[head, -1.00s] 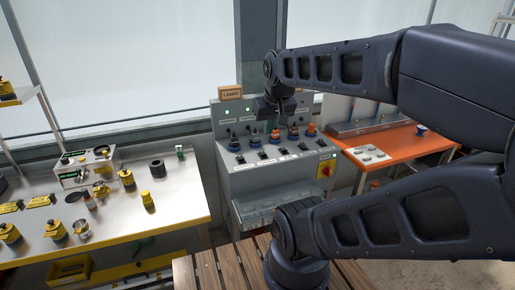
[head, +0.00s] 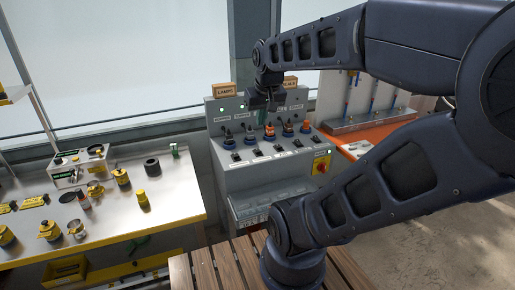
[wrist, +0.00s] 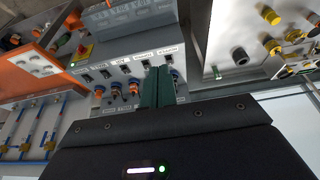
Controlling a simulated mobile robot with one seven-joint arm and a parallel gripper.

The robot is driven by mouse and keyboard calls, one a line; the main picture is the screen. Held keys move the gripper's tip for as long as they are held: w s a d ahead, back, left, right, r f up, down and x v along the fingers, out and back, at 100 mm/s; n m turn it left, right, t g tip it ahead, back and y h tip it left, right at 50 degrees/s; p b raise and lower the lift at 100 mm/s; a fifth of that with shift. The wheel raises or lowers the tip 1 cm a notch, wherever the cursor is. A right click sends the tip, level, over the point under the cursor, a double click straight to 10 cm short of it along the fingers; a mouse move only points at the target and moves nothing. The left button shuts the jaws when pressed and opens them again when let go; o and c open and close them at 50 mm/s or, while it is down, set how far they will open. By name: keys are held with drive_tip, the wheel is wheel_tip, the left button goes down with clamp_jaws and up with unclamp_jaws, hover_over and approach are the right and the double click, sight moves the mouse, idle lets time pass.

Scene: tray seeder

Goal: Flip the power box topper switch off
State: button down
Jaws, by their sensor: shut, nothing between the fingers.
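The power box (head: 265,177) is a grey sloped console with a row of black switches (head: 258,153) along its front and round plugs with blue or orange parts (head: 288,130) behind them. In the wrist view the switches (wrist: 125,68) appear upside down, with small labels too blurred to read, so I cannot tell which one is the topper switch. My gripper (head: 263,117) is shut and empty, hanging over the plug row. Its green fingers in the wrist view (wrist: 158,76) cover part of the plugs and end near the switch row. I cannot tell whether they touch anything.
A red emergency button on yellow (head: 320,164) is at the box's right front. A metal workbench (head: 172,200) with yellow-capped parts stands left. An orange table (head: 347,142) is at the right, and a wooden slatted surface (head: 215,268) is in front.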

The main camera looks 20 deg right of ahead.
drive_tip(key=w+d+g, duration=0.2)
drive_tip(key=w, duration=0.7)
drive_tip(key=g, duration=0.4)
hover_over(258, 152)
drive_tip(key=w, duration=0.4)
wheel_tip(258, 152, down, 16)
drive_tip(key=shift+s+f, duration=0.15)
drive_tip(key=s+f, duration=0.1)
drive_tip(key=f, duration=0.3)
drive_tip(key=s+f, duration=0.1)
drive_tip(key=f, duration=0.4)
drive_tip(key=s+f, duration=0.1)
drive_tip(key=f, duration=0.3)
drive_tip(key=shift+f, duration=0.35)
